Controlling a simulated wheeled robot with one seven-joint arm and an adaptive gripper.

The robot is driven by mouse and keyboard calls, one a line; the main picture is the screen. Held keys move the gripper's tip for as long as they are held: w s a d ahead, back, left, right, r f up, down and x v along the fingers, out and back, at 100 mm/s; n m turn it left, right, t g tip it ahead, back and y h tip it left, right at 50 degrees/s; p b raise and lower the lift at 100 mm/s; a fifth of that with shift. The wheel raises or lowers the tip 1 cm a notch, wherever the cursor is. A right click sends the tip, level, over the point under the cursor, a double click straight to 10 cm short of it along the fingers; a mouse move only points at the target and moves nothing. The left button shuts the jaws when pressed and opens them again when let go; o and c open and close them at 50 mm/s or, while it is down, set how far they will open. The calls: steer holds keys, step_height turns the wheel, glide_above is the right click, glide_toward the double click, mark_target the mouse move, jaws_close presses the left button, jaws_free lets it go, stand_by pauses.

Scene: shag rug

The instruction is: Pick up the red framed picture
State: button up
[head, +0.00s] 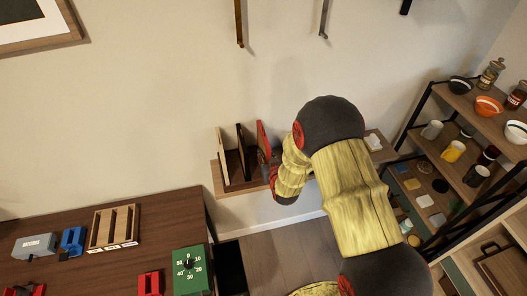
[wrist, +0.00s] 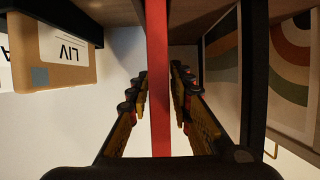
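The red framed picture (head: 261,135) stands upright on a small wooden wall shelf, at the right end of a row of frames. In the wrist view its red edge (wrist: 158,60) is a vertical strip down the middle. My gripper (wrist: 158,75) has one finger on each side of this strip. The fingertips appear very close to it, but I cannot tell whether they touch.
A black frame (head: 241,150) and a light wood frame (head: 223,157) stand left of the red one on the wall shelf (head: 234,189). A dark desk (head: 150,225) is at lower left. A rack with bowls and mugs (head: 470,112) is at right.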

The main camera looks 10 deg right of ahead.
jaws_close()
steer(key=shift+r, duration=0.15)
stand_by(0.4)
steer(key=s+d+r+p, duration=0.3)
steer(key=s+r+p, duration=0.3)
steer(key=s+r, duration=0.6)
steer(key=shift+s+d+r, duration=0.3)
steer(key=shift+s+r, duration=0.05)
steer(key=shift+s, duration=0.4)
